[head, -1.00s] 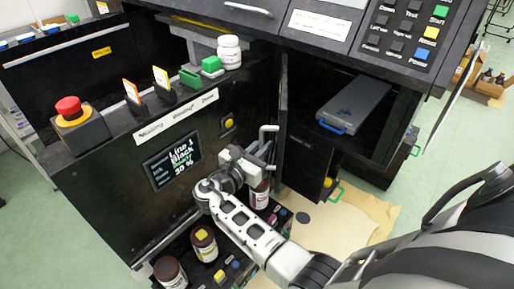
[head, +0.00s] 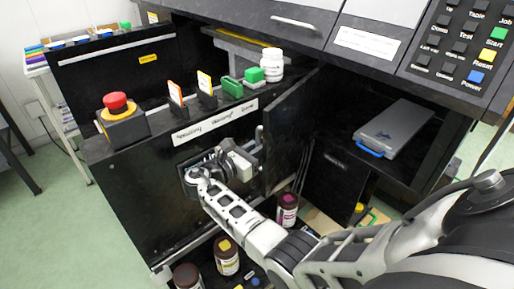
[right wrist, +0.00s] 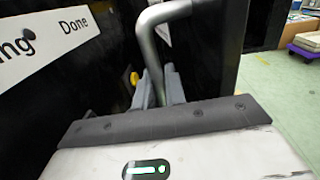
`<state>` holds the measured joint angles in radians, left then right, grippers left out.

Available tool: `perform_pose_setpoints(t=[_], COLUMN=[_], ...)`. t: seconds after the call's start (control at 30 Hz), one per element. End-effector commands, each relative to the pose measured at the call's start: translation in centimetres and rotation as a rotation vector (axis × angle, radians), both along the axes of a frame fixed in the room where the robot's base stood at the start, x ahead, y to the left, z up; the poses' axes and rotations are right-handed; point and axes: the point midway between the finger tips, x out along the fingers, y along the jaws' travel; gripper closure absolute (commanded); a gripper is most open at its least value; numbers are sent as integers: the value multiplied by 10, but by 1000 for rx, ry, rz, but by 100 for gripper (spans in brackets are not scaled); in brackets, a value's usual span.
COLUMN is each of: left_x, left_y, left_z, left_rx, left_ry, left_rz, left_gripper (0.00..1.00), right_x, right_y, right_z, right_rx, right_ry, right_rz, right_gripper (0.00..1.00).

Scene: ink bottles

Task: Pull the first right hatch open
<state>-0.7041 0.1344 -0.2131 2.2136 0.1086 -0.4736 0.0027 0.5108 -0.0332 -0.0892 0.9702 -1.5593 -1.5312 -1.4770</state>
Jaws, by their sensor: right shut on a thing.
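The first right hatch (head: 290,112) is a black panel standing out at an angle from the black cabinet front, beside the white label strip. Its bent silver handle (right wrist: 150,45) shows in the right wrist view. My right gripper (right wrist: 160,90) is shut on the lower part of this handle, its grey fingers partly hidden behind the gripper body. In the head view, my right gripper (head: 252,152) is at the hatch's left edge and hides most of the handle. My left gripper is not in view.
An open compartment (head: 440,135) with a grey case (head: 395,128) is at the right. Ink bottles (head: 227,257) stand low in front of the cabinet. A red emergency button (head: 116,104) and a white bottle (head: 271,64) stand on the ledge. Floor is clear at the left.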

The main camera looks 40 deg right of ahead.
Motion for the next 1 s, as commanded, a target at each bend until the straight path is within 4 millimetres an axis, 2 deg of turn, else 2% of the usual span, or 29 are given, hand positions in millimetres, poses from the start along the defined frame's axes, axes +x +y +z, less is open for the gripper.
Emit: perform_pose_setpoints(t=[0.13,0.17,0.43,0.57,0.67,1.0], left_x=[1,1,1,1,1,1], left_y=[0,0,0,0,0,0], left_z=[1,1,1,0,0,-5], left_rx=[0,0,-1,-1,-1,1], left_ry=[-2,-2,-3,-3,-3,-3], left_rz=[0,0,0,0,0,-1], left_gripper=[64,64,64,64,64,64], right_x=[0,0,0,-1,-3,-13], right_y=[-1,-1,0,9,24,105], right_z=[0,0,0,0,0,-1], right_rx=[0,0,0,1,1,3], right_ry=[0,0,0,0,0,0], right_rz=[-1,-1,0,1,3,2], right_gripper=[100,82,82,82,82,82])
